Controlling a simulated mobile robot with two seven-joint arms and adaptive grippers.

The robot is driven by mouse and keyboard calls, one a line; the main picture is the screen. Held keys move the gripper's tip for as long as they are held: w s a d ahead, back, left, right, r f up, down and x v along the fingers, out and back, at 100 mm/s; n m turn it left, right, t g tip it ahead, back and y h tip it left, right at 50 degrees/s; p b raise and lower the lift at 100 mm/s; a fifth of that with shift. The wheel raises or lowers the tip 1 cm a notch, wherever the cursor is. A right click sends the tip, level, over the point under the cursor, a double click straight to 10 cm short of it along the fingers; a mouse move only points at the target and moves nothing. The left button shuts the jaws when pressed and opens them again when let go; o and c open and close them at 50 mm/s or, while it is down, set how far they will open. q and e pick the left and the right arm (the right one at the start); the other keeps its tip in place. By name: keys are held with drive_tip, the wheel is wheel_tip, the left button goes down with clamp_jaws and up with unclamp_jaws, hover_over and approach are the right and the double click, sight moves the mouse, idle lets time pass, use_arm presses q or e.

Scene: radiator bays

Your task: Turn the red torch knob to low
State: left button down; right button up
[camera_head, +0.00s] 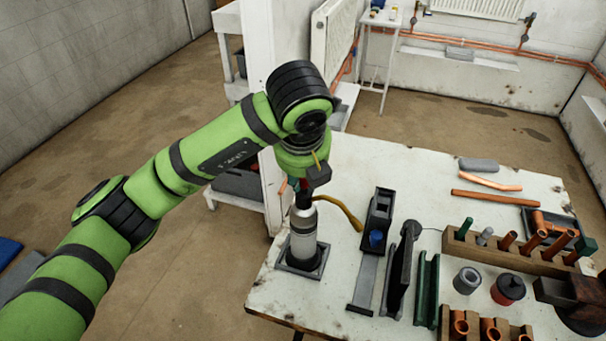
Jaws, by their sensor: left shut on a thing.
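The torch (303,238) stands upright on a dark square base at the near left corner of the white table. It has a silver-grey body and a curved brass tube (342,209) that reaches to the right. My left gripper (303,197) points down at the top of the torch and is shut on the torch knob there. The gripper hides most of the knob, so I cannot tell which setting it stands at. My right gripper is not in view.
Right of the torch stand a dark holder (379,215) with a blue item, dark and green channel pieces (426,288) and a wooden rack (500,252) of copper pipes. The table's back left is clear; a white wall end (258,45) stands behind.

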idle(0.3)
use_arm(q)
drive_tip(key=c, duration=0.9)
unclamp_jaws()
drive_tip(key=shift+r, duration=0.1)
drive_tip(key=v, duration=1.2)
drive_tip(key=shift+s, duration=0.1)
